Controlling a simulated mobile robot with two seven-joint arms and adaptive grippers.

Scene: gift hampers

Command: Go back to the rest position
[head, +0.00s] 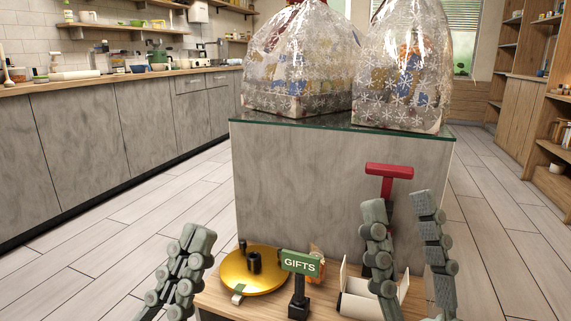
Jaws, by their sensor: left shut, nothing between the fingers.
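My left gripper (197,234) is at the lower left. Its fingers are together and hold nothing, and it is left of the gold round plate. My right gripper (401,203) is at the lower right. Its two fingers stand apart with a clear gap between them. The lower parts of both grippers run out of the bottom of the picture.
Two snowflake-wrapped hampers (300,60) (402,70) stand on a glass-topped grey counter (330,180). Before it, a wooden surface (330,310) holds a gold plate (268,280), a green GIFTS sign (300,262) and a white open box (357,296). Floor is clear at left.

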